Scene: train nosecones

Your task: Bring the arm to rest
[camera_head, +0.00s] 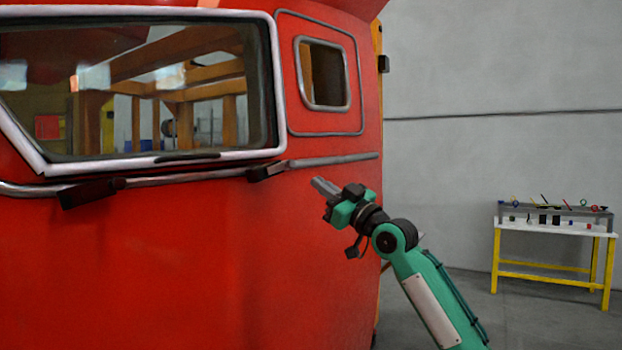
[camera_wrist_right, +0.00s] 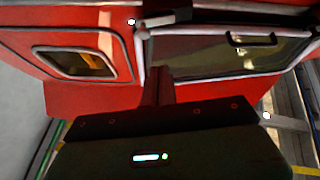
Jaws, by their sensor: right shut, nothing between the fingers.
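My right arm comes in from the lower right in the head view, green with dark joints. Its gripper (camera_head: 326,188) is shut and empty, in front of the red train nosecone (camera_head: 200,260), below the small side window. The fingers also show as a dark bar in the right wrist view (camera_wrist_right: 158,85), with the red nosecone (camera_wrist_right: 95,97) beyond them. I cannot tell whether the fingertips touch the red surface. My left gripper is not in view.
The nosecone has a large windscreen (camera_head: 140,90), a small side window (camera_head: 325,74) and a trim rail (camera_head: 335,160) close above my gripper. A yellow-legged workbench (camera_head: 553,228) with small tools stands at the right. The grey floor between is clear.

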